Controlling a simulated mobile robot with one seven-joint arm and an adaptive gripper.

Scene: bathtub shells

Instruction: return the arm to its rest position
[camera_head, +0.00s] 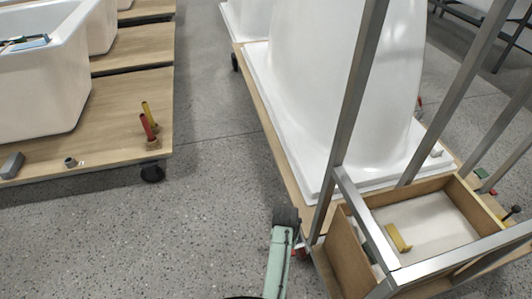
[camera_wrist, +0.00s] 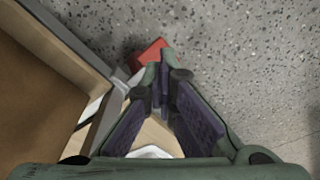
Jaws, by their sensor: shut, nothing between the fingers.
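My gripper (camera_wrist: 163,78) points down in the wrist view, with its dark-padded fingers drawn together at the tips and nothing held. It is beside the metal frame and wooden box of a cart, over the cart's edge. A red object (camera_wrist: 147,53) shows just past the fingertips, against the grey floor; I cannot tell whether they touch. In the head view, a pale green part of my arm (camera_head: 279,262) reaches up from the bottom edge, close to the cart's front left corner. The fingers cannot be made out there.
A wooden cart (camera_head: 270,125) carries a large white tub shell (camera_head: 330,75). Metal posts (camera_head: 350,100) and a wooden box (camera_head: 348,262) with a yellow block (camera_head: 398,238) stand at its near end. Another low cart (camera_head: 110,105) is at left. Speckled floor between them is clear.

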